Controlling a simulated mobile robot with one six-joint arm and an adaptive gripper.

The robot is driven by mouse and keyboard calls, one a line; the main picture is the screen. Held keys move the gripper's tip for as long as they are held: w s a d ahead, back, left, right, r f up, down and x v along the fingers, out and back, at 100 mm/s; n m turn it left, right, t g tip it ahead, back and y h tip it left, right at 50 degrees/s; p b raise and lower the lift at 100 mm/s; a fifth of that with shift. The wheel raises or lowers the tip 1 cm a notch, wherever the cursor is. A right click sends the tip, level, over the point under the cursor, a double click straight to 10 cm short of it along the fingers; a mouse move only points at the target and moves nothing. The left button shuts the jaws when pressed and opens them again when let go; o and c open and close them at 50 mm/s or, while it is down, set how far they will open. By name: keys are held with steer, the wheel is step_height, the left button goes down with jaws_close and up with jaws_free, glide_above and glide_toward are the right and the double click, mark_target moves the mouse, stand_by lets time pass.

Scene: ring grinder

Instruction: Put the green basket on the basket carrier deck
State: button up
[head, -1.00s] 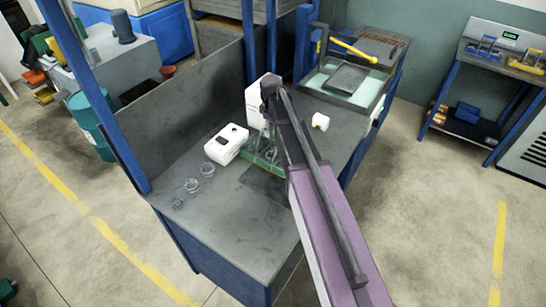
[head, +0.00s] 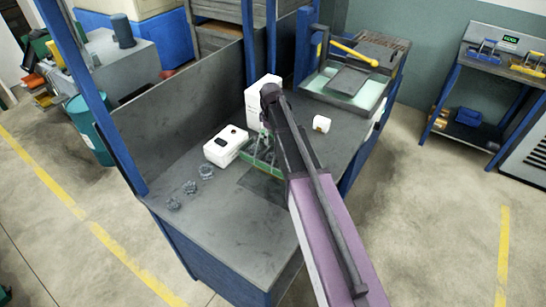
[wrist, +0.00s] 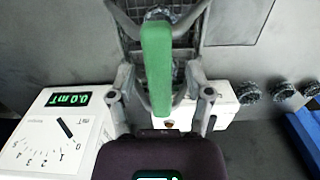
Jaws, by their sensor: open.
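The green basket (head: 266,168) stands on the grey bench in the head view, largely hidden by my arm. In the wrist view its green handle (wrist: 157,72) runs down the middle, with grey mesh (wrist: 130,32) behind it. My gripper (wrist: 158,45) is open, with its fingers on either side of the handle. I cannot tell whether they touch it. In the head view my gripper (head: 264,143) is over the basket. I cannot tell for certain which surface is the carrier deck; a dark flat platform (head: 350,79) sits in the station with the yellow handle.
Several metal rings (head: 190,187) lie on the bench (head: 215,220). A tall white box (head: 262,100) and a small white block (head: 321,124) are nearby.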

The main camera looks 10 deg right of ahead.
jaws_close()
steer(key=shift+r, duration=0.15)
stand_by(0.4)
steer(key=shift+r+p, duration=1.7)
steer(key=shift+p, duration=0.1)
steer(key=s+d+r+p, duration=0.1)
steer(key=s, duration=1.5)
steer(key=shift+d+r, duration=0.15)
steer(key=shift+d, duration=0.15)
